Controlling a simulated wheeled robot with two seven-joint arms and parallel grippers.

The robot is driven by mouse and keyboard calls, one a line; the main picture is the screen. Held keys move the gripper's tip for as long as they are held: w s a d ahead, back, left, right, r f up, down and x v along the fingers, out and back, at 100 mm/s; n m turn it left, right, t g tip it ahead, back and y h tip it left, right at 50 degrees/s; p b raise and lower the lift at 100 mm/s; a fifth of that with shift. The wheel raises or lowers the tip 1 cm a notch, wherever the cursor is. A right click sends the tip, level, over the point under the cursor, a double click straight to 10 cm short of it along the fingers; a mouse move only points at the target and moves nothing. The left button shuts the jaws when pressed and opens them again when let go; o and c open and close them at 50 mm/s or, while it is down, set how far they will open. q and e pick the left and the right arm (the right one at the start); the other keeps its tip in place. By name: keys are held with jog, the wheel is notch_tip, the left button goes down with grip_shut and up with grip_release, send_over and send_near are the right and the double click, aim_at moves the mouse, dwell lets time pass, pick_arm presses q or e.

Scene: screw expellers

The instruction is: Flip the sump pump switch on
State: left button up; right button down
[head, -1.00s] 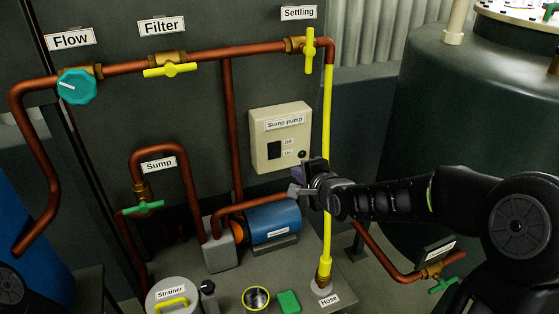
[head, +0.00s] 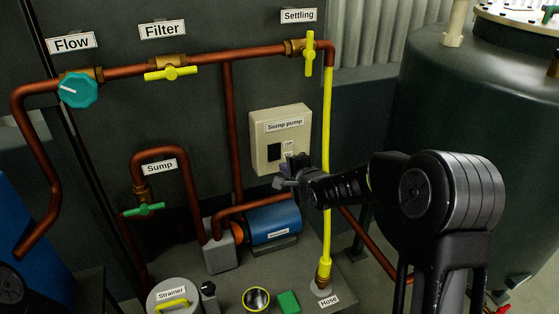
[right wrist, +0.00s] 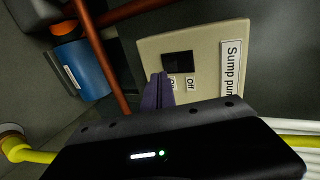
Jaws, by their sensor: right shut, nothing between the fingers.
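The sump pump switch box (head: 264,161) is a beige panel on the dark wall, with a "Sump pump" label at its top. Its black rocker switch (head: 274,152) shows on the left of the box, beside the Off and On labels. In the right wrist view the rocker (right wrist: 178,65) appears as a dark rectangle. My right gripper (head: 283,175) is shut and empty, just below and in front of the box's lower right part. In the right wrist view its purple fingers (right wrist: 157,92) point at the box beside the rocker and partly cover the On label. Contact cannot be told. My left gripper is not in view.
A yellow hose (head: 327,180) runs down just right of the box, behind my right arm. Copper pipes (head: 231,120) run left of it. A blue pump motor (head: 272,223) sits below. A large dark tank (head: 470,110) stands at the right.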

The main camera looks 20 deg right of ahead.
aim_at(275, 159)
jog(key=w, duration=0.5)
jog(key=shift+a+f+p, duration=0.15)
jog(key=shift+f+p, duration=0.25)
jog(key=f+b, duration=0.1)
jog(key=b, duration=0.2)
jog(key=shift+w+t, duration=0.15)
jog(key=shift+t, duration=0.15)
jog(key=shift+r+p, duration=0.4)
jog(key=shift+p, duration=0.05)
jog(key=shift+r, duration=0.1)
jog(key=shift+r, duration=0.8)
jog(key=shift+f, duration=0.1)
